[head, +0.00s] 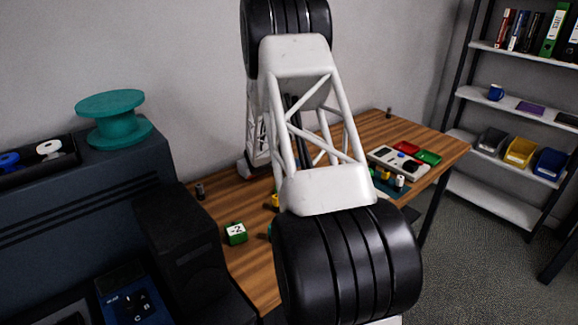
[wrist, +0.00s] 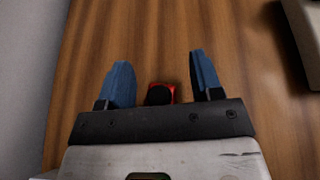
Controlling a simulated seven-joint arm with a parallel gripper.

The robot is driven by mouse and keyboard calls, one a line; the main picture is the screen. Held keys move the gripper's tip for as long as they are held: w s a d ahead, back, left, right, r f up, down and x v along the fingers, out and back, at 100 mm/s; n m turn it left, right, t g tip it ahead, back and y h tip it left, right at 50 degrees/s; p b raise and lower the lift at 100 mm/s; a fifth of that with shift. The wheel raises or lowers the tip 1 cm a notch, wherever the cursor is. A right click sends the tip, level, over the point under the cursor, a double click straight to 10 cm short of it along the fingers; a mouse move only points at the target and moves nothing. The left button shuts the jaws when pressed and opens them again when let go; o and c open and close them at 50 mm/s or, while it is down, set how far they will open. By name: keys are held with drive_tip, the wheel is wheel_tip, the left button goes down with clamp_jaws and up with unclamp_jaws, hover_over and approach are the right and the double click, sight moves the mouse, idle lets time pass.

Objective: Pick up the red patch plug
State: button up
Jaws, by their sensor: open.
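In the wrist view, a small red block with a round black part, which looks like the red patch plug (wrist: 171,87), lies on the wooden table. My gripper (wrist: 157,72) has two blue fingers, spread apart and empty. The red plug shows between the two fingers, near the gripper's dark palm bar, which hides its near part. I cannot tell how far above the table the fingers are. In the head view, my arm covers the middle of the table and hides the gripper's fingertips and the red plug.
The wooden table (head: 254,280) holds a green block marked -2 (head: 236,233) at its front left. A white panel (head: 385,158) with red and green trays (head: 428,157) stands at the right. A dark cabinet with a teal spool (head: 112,120) is at the left. Shelves stand at the far right.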

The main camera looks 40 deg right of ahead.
drive_tip(key=shift+c, duration=0.2)
drive_tip(key=c, duration=1)
drive_tip(key=shift+r, duration=0.15)
drive_tip(key=shift+r, duration=4.85)
